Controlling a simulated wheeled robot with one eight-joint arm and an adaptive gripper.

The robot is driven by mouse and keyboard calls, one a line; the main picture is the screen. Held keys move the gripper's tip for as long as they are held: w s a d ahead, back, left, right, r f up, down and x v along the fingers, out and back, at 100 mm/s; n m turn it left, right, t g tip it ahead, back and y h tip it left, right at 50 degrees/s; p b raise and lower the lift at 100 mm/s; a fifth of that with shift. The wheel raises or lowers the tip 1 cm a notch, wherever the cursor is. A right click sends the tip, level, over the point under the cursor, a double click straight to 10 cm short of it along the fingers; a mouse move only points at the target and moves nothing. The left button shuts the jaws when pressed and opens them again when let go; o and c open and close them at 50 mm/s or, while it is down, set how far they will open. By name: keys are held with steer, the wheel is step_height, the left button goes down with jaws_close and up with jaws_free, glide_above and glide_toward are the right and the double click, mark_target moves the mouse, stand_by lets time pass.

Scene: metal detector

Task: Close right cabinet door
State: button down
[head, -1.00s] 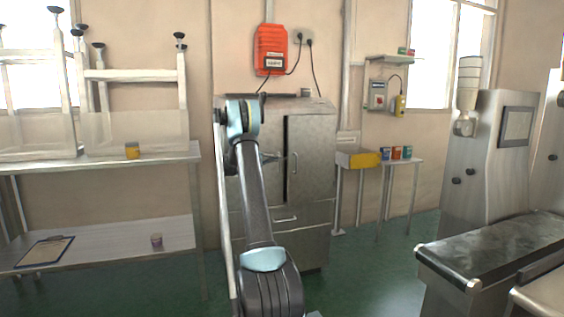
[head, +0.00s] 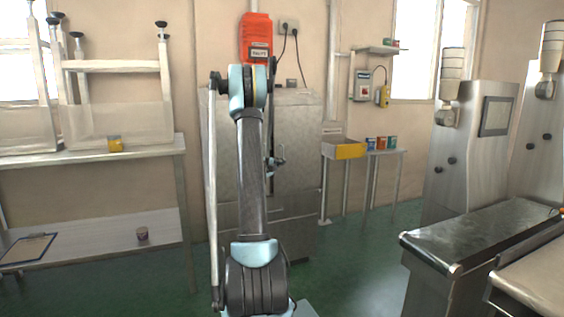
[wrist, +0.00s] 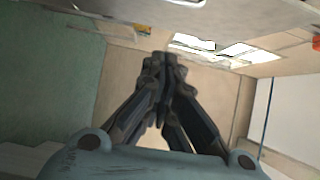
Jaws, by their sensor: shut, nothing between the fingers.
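The grey metal cabinet (head: 297,208) stands against the wall, partly hidden behind my arm in the head view. Its right door (head: 300,135) shows as a plain grey panel to the right of my arm. The door's inner edge and handle are hidden or hard to make out, so I cannot tell whether it is fully closed. My gripper (head: 277,160) is in front of this door, near its left side. In the wrist view my gripper (wrist: 165,68) has its fingertips together with nothing between them. I cannot tell whether it touches the door.
A shelf table (head: 100,153) with a yellow item stands at the left. A yellow-fronted tray (head: 350,151) and small boxes (head: 381,143) are right of the cabinet. A steel conveyor (head: 470,235) is at the right. Green floor between is clear.

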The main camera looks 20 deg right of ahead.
mark_target(278, 154)
steer(key=w+d, duration=0.7)
steer(key=w, duration=0.2)
stand_by(0.5)
steer(key=w, duration=0.2)
steer(key=w+a, duration=0.1)
steer(key=w, duration=0.3)
steer(key=shift+a, duration=0.3)
steer(key=shift+s, duration=0.1)
